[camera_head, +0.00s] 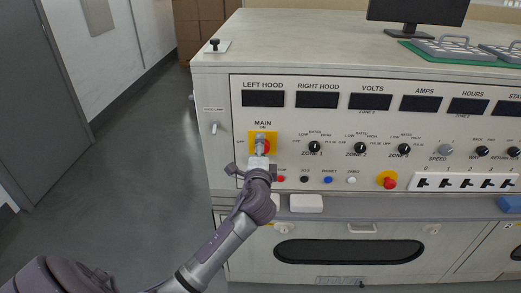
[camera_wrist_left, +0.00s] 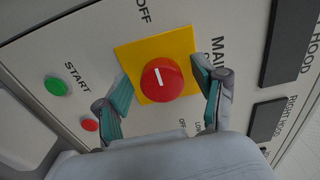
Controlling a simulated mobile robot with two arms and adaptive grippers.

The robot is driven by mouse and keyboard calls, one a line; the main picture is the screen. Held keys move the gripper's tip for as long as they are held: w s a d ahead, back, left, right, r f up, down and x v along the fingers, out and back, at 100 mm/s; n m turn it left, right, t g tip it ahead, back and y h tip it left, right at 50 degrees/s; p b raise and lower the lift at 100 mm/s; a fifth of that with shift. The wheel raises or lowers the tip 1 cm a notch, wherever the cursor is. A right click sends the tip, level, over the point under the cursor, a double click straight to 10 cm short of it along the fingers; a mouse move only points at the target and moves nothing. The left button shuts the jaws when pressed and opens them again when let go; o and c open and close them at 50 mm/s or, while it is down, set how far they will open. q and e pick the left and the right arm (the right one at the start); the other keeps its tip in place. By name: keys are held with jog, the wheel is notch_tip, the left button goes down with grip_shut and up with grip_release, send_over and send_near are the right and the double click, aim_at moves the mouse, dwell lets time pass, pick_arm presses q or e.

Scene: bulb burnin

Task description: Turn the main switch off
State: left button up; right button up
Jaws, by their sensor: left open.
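The main switch is a round red knob (camera_wrist_left: 162,79) with a short white mark, on a yellow square plate (camera_wrist_left: 185,44). In the wrist view, OFF is printed beyond the plate's upper edge and MAIN to its right. In the head view, the plate (camera_head: 252,137) sits below the MAIN label, with ON above it and OFF to its left. My left gripper (camera_wrist_left: 162,76) is open, with one finger on either side of the knob. I cannot tell whether the fingers touch it. In the head view, my left gripper (camera_head: 260,147) covers most of the knob. My right gripper is out of view.
A green START button (camera_wrist_left: 56,85) and a small red button (camera_wrist_left: 90,125) are near the left finger. Zone 1 knob (camera_head: 315,147) is to the right of the switch. A red emergency knob (camera_head: 389,180) and a row of rockers (camera_head: 465,183) are farther right. Open floor (camera_head: 140,130) lies left.

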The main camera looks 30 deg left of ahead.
pick_arm(q)
jog(key=shift+d, duration=0.1)
jog(key=v, duration=1.2)
